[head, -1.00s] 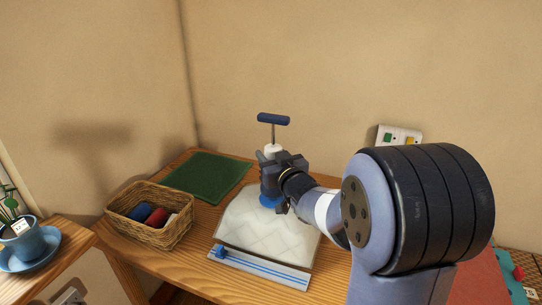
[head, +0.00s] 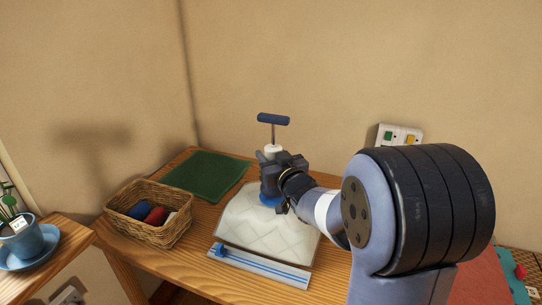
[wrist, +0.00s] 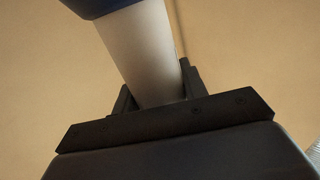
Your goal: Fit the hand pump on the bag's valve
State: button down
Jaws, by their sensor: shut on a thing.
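The hand pump (head: 273,150) stands upright with a dark blue T-handle on a thin rod above a white body. My gripper (head: 270,175) is shut around the pump's body. In the wrist view the pale barrel of the pump (wrist: 145,55) rises between the dark jaws (wrist: 155,98). The clear quilted bag (head: 262,235) lies on the wooden table, with a blue slider on its front strip. A blue round part (head: 270,200) shows at the pump's foot over the bag's back part. The valve itself is hidden or merged with it, so I cannot tell whether they are joined.
A wicker basket (head: 150,232) with rolled cloths stands left of the bag. A green mat (head: 205,176) lies behind it. A potted plant (head: 22,240) stands at far left.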

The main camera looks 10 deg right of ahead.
jog(key=shift+f+b, duration=0.9)
jog(key=shift+b, duration=0.15)
dwell(0.6)
dwell(0.4)
jog(key=c, duration=1.1)
grip_release()
jog(key=o, duration=0.4)
jog(key=shift+c, duration=0.2)
jog(key=shift+f, duration=0.15)
jog(key=s+d, duration=0.2)
jog(key=s, duration=0.8)
jog(key=shift+s+b, duration=0.3)
jog(key=shift+s, duration=0.05)
